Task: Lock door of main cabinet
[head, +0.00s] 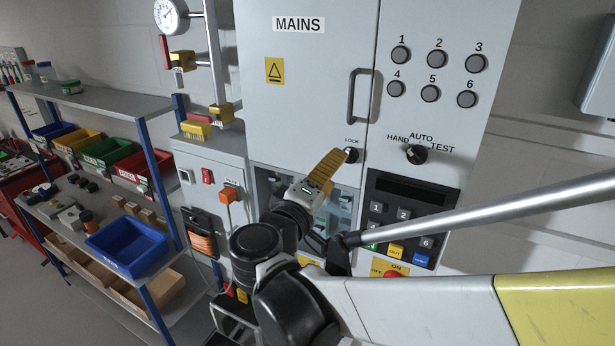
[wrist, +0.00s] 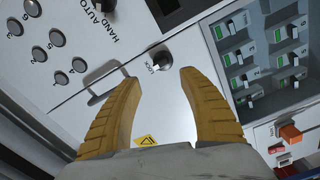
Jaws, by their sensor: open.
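The main cabinet door (head: 305,85), labelled MAINS, looks closed and has a vertical bar handle (head: 352,97). A dark lock knob (head: 351,156) sits below the handle under the word LOCK. My gripper (head: 338,157), with yellow ribbed fingers, is at the knob's left in the head view. In the wrist view my gripper (wrist: 158,76) is open and empty, its fingertips apart on either side of the lock knob (wrist: 161,62). The knob appears just beyond the fingertips; I cannot tell whether they touch it. The fingers partly cover the door below the lock.
Right of the door are several round buttons (head: 430,93), a HAND/AUTO/TEST selector (head: 416,154) and a keypad (head: 405,215). Below the door is an opening with green-marked breakers (wrist: 240,72). A shelf rack (head: 100,105) with coloured bins stands at left.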

